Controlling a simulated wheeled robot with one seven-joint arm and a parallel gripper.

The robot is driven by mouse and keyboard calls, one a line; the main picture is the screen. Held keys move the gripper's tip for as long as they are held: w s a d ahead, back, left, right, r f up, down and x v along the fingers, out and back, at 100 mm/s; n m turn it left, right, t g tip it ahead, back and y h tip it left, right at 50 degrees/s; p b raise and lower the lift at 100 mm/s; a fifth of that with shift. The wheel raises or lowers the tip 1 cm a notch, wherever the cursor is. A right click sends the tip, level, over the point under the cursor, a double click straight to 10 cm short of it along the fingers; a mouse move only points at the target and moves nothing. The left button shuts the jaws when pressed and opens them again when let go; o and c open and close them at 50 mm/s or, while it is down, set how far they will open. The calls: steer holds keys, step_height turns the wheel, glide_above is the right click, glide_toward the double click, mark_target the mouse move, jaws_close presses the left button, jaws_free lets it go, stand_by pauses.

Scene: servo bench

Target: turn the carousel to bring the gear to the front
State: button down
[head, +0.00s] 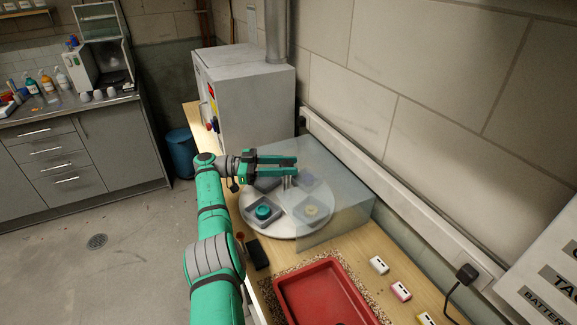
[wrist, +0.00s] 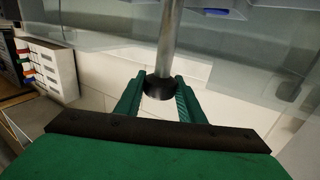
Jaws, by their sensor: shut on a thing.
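The round pale carousel (head: 280,231) sits on the wooden bench and carries several grey trays. A teal round part (head: 263,211) lies in the near-left tray. A yellowish round part (head: 312,210) sits to the right, under a clear cover (head: 345,205). Something bluish lies farther back under it. I cannot tell surely which part is the gear. My gripper (head: 293,164) is above the carousel's middle. In the wrist view, my gripper (wrist: 160,95) is shut on the black end (wrist: 158,87) of a metal post (wrist: 170,40).
A grey cabinet (head: 245,90) stands behind the carousel. A red tray (head: 320,295) and a black block (head: 256,254) lie nearer on the bench. The wall and clear cover bound the right side.

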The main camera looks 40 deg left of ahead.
steer(key=shift+s+d+f, duration=0.1)
steer(key=shift+f, duration=0.25)
steer(key=c, duration=1.2)
jaws_free()
steer(key=shift+r, duration=0.1)
steer(key=shift+r, duration=0.15)
